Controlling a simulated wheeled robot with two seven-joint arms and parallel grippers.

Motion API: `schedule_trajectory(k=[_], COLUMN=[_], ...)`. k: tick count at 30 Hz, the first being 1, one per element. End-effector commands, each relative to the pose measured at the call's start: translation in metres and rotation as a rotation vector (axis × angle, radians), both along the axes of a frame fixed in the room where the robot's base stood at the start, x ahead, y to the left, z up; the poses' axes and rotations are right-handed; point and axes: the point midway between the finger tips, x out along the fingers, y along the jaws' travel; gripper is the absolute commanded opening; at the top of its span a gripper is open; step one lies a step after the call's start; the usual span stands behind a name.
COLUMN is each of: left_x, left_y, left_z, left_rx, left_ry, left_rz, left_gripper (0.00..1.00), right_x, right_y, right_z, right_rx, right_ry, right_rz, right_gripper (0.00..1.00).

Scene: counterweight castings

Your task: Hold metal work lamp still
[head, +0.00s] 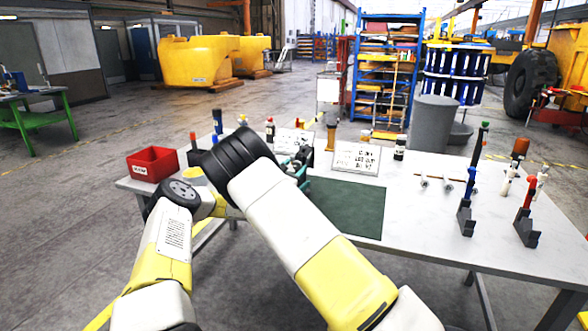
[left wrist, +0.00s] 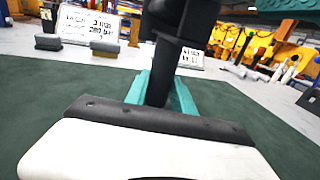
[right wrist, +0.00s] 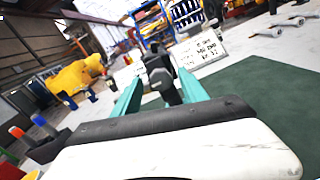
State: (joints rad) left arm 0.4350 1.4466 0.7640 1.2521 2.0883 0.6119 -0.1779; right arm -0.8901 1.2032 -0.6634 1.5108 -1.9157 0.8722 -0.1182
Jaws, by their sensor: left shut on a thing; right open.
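The metal work lamp is dark grey to black; in the left wrist view its narrow post (left wrist: 160,86) stands between the teal fingers of my left gripper (left wrist: 160,92), which is shut on it. The lamp's wider black part (left wrist: 186,18) runs out of the top of that view. In the right wrist view a dark part of the lamp (right wrist: 160,76) shows ahead, between the spread teal fingers of my right gripper (right wrist: 158,90), which is open. I cannot tell whether they touch it. In the head view my right arm hides most of the lamp and both grippers.
A green mat (head: 345,208) lies on the grey table (head: 420,235). A red bin (head: 152,163) stands at its left end. Grey tool holders (head: 467,217) stand at the right. The mat's right part is clear.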

Motion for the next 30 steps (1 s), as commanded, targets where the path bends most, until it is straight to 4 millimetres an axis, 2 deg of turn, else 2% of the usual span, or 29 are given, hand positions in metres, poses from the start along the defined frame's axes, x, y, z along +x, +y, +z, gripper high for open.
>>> schedule_trajectory(k=[3,9,11,22,30], left_x=[-0.0001,-0.0002,-0.0002,-0.0001,-0.0001], left_y=[-0.0008,-0.0008,-0.0008,-0.0009,-0.0008], left_z=[0.0007,0.0006,0.0006,0.0006,0.0006], left_rx=[-0.001,-0.001,-0.001,-0.001,-0.001], left_ry=[-0.001,-0.001,-0.001,-0.001,0.000], left_rz=[-0.001,-0.001,-0.001,-0.001,-0.001], left_gripper=[0.00,0.00,0.00,0.00,0.00], right_x=[-0.0002,-0.0003,-0.0003,-0.0004,-0.0007], right_y=[-0.0001,-0.0003,-0.0003,-0.0011,-0.0022], right_z=[0.0000,-0.0001,-0.0001,-0.0002,0.0005], right_rx=[0.000,0.000,0.000,0.044,0.209], right_ry=[0.000,0.000,0.000,-0.013,-0.065], right_rz=[-0.001,-0.001,-0.001,-0.002,-0.003], right_gripper=[0.49,0.10,0.00,0.00,0.00])
